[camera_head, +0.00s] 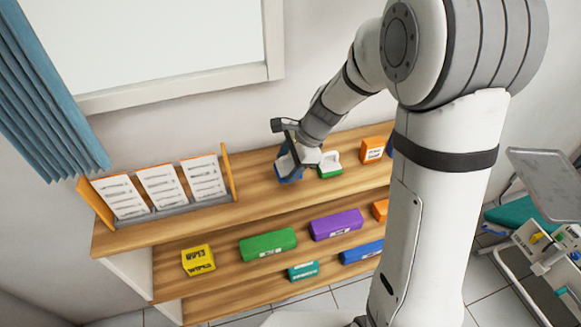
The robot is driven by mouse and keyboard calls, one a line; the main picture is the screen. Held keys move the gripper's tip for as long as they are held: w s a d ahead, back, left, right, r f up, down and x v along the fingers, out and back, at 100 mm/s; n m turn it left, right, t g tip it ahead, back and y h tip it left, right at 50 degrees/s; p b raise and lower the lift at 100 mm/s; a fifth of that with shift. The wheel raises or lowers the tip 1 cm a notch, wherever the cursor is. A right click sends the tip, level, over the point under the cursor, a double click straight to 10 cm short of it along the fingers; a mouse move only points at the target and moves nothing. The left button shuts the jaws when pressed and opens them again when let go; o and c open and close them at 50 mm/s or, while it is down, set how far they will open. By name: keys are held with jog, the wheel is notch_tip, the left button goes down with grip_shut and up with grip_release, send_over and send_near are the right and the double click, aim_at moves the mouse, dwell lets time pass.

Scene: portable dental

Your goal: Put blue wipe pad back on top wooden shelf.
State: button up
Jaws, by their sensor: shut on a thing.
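The blue wipe pad (288,169) is at the top wooden shelf (255,178), near the middle of its length, partly hidden by my gripper. My gripper (295,160) is shut on the blue pad from above. The pad looks very close to the shelf surface, but I cannot tell whether it touches. The fingertips are mostly hidden behind the wrist parts.
A green-and-white item (329,165) stands just right of my gripper, with an orange box (372,149) beyond it. A rack with paper cards (165,190) fills the shelf's left end. Lower shelves hold yellow (198,260), green (267,244) and purple packs (336,224).

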notch_tip(320, 180, down, 2)
jog(key=shift+f, duration=0.1)
jog(key=o, duration=0.9)
jog(key=shift+o, duration=0.2)
jog(key=w+v, duration=0.1)
jog(key=v, duration=1)
jog(key=s+d+r+n+t+h, duration=0.1)
jog(key=s+d+r+n+h, duration=0.1)
jog(key=s+d+n, duration=0.2)
jog(key=s+d+r+n+t+h, duration=0.1)
jog(key=s+d+r+n+h, duration=0.2)
jog(key=s+n, duration=0.7)
jog(key=s+d, duration=0.2)
jog(key=s, duration=0.3)
jog(key=shift+s+d+n+t+b, duration=0.3)
jog(key=shift+d+t, duration=0.05)
jog(key=shift+t, duration=0.05)
